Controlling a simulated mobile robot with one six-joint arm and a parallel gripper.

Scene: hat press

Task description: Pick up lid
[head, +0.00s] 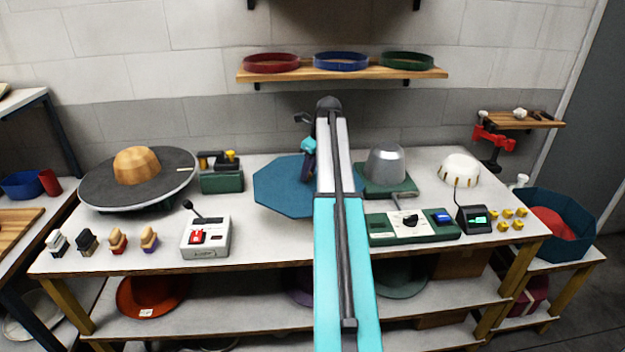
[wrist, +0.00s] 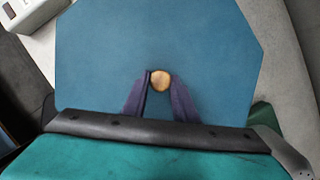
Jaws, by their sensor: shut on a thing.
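The lid (head: 277,190) is a flat blue octagonal plate at the middle of the workbench. In the wrist view the lid (wrist: 150,40) fills most of the picture, with a round wooden knob (wrist: 160,80) at its middle. My gripper (wrist: 160,88) is shut on the knob, one dark finger on each side. In the head view my gripper (head: 309,165) comes down over the lid, and my arm hides the lid's right part. I cannot tell whether the lid rests on the bench or hangs just above it.
A wide hat form (head: 139,181) stands left, a grey metal dome (head: 386,165) right of my arm. A switch box (head: 205,237) and control panel (head: 412,224) sit near the front. An open blue octagonal bin (head: 556,246) with red contents stands far right.

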